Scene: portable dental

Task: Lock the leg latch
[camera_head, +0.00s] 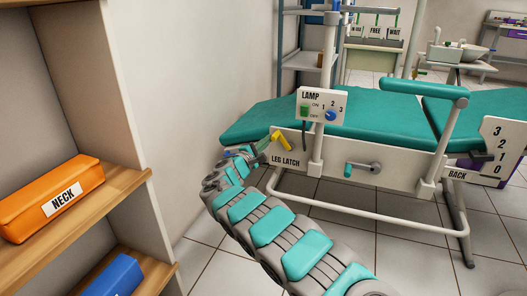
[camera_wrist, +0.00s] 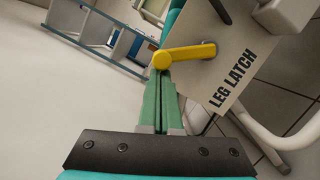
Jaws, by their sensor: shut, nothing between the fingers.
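The leg latch is a yellow lever (camera_head: 282,140) on the white side panel of the dental chair, just above the "LEG LATCH" label (camera_head: 284,161). In the wrist view the yellow lever (camera_wrist: 185,54) runs from a round end at the left to the panel at the right. My gripper (camera_head: 250,155) is beside the panel, left of the label. In the wrist view my gripper's green fingers (camera_wrist: 162,76) are shut together. Their tips are at the lever's round end; I cannot tell whether they touch it. Nothing shows between the fingers.
A teal dental chair (camera_head: 395,118) stands on a tiled floor, with a lamp control box (camera_head: 321,104) above the panel and a crank (camera_head: 362,168) to the right. A white tube frame (camera_head: 365,214) runs below. A wooden shelf (camera_head: 75,215) with an orange "NECK" case (camera_head: 49,198) is at left.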

